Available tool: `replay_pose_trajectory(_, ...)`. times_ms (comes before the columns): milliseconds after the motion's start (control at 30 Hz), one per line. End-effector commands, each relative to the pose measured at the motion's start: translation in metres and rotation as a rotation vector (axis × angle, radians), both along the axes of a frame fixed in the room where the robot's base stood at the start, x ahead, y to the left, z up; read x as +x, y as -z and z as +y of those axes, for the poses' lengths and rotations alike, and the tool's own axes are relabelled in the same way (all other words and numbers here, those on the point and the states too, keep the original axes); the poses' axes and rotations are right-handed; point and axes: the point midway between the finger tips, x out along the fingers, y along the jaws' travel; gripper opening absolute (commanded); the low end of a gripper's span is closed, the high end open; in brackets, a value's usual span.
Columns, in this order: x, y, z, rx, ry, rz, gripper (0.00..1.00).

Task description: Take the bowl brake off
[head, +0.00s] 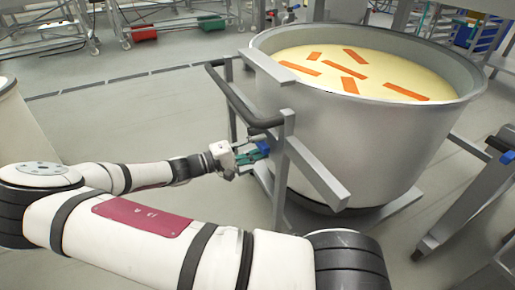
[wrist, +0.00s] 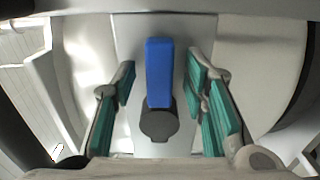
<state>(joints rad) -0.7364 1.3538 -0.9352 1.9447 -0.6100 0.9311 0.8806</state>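The large grey bowl (head: 340,130) stands in a wheeled metal frame at the right of the head view, filled with a pale yellow mass with orange strips on top. A blue brake lever (head: 263,147) sits on the near frame post. In the wrist view the blue lever (wrist: 159,72) stands upright above a dark round pivot (wrist: 159,124) on a grey post. My gripper (head: 250,154) is at the lever. In the wrist view my gripper (wrist: 162,95) is open, with green-padded fingers either side of the lever and gaps on both sides.
A black push handle (head: 240,100) on the bowl's frame rises above my gripper. Another grey frame with a blue part (head: 501,143) stands at the right edge. Racks with red (head: 144,33) and green (head: 211,22) boxes stand at the back. Open floor lies left of the bowl.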

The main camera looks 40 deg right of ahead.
Motion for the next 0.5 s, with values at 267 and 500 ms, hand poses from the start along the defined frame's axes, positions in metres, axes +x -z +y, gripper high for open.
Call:
replay_pose_trajectory(267,-0.0004,-0.0002,-0.0011,0.000,0.000,0.000,0.40)
replay_pose_trajectory(500,-0.0003,-0.0001,-0.0011,0.000,0.000,0.001,0.00)
